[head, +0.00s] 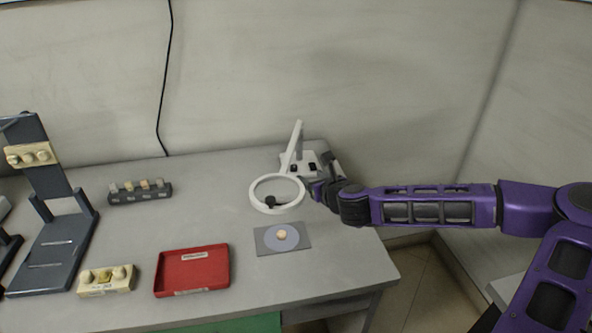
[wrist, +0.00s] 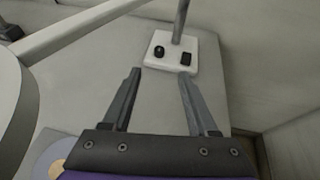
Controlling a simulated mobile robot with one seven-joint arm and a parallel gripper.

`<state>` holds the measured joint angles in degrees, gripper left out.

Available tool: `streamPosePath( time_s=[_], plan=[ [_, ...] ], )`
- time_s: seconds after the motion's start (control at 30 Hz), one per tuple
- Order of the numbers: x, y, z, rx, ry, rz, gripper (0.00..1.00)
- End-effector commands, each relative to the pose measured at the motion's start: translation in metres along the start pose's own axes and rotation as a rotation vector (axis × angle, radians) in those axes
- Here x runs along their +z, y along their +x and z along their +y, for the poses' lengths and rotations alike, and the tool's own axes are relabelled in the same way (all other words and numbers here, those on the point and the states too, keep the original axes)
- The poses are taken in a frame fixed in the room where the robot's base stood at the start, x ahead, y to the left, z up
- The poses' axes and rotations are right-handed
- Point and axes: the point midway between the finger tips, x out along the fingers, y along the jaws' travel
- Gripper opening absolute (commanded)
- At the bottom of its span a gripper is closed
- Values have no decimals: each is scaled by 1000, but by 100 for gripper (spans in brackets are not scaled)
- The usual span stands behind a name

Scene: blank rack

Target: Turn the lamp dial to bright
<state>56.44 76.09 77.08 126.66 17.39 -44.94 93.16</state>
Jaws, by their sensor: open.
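The lamp (head: 297,148) stands at the back right of the table, with a white ring head on an arm. Its white base (wrist: 207,48) carries two black controls. A small rounded knob (wrist: 160,51), which looks like the dial, is on the left, and a squarish black control (wrist: 186,58) is on the right. My gripper (wrist: 160,76) is open and empty, its fingers pointing towards the base with the knob beyond the gap and apart from them. In the head view my gripper (head: 318,174) is beside the base. The dial's setting is too small to read.
The ring head (head: 256,198) is just left of my gripper. A grey plate (head: 300,237) with a round disc lies in front. A red tray (head: 163,274), a pale block (head: 105,289) and a dark rack (head: 140,197) stand further left. The wall is close behind.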

Motion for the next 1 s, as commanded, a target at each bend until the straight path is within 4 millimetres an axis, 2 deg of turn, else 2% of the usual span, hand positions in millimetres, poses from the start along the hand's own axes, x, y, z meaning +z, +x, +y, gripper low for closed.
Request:
streamPosePath(
  time_s=[0.03, 0.3, 0.5, 0.7, 1.0],
  plan=[
    [-2, 13, 2, 2, -1, 0, 59],
    [-2, 72, 2, 2, -1, 1, 59],
    [-1, 107, 1, 2, -1, 1, 59],
    [-1, 124, 1, 1, -3, 1, 59],
    [0, 128, 1, 2, -3, 1, 59]
  ],
)
